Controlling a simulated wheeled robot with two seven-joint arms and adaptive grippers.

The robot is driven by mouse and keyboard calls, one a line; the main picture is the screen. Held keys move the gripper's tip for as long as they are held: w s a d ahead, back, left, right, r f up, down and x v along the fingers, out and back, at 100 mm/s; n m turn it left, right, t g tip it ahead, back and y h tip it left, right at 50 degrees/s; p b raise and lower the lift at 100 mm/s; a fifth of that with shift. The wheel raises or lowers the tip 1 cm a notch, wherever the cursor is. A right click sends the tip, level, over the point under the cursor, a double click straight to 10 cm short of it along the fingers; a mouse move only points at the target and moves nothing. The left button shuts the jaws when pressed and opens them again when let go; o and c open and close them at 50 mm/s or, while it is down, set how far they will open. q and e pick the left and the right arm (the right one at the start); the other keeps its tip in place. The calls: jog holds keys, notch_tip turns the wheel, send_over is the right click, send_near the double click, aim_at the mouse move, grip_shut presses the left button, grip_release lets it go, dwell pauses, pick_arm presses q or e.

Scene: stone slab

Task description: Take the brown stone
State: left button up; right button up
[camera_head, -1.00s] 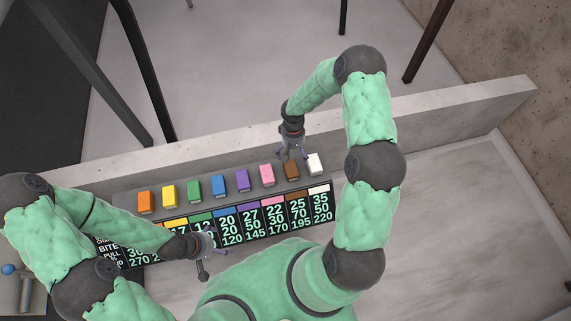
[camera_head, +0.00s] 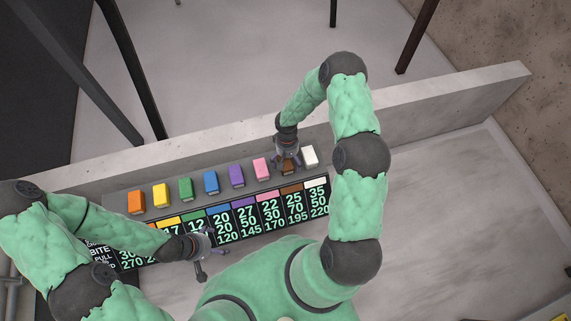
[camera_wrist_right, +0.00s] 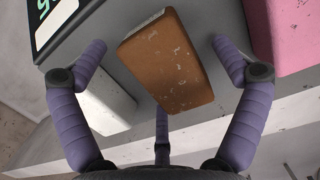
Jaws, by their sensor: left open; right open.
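The brown stone (camera_head: 288,170) sits in a row of coloured stones on the grey slab, between the pink and white ones. In the head view my right gripper (camera_head: 287,160) is over it and hides part of it. In the right wrist view the brown stone (camera_wrist_right: 168,62) lies between the spread purple fingers of my right gripper (camera_wrist_right: 160,75), which is open, with visible gaps to the fingers. My left gripper (camera_head: 208,254) is open and empty near the front of the number board, away from the brown stone.
The pink stone (camera_head: 261,168) and white stone (camera_head: 310,156) stand close on either side. Purple (camera_head: 236,176), blue (camera_head: 211,182), green (camera_head: 185,189), yellow (camera_head: 161,195) and orange (camera_head: 136,202) stones continue left. The black number board (camera_head: 262,214) lies in front. The right of the slab is clear.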

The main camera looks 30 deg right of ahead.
jog(key=shift+f+b, duration=0.25)
jog(key=shift+b, duration=0.2)
dwell(0.5)
jog(key=c, duration=1.4)
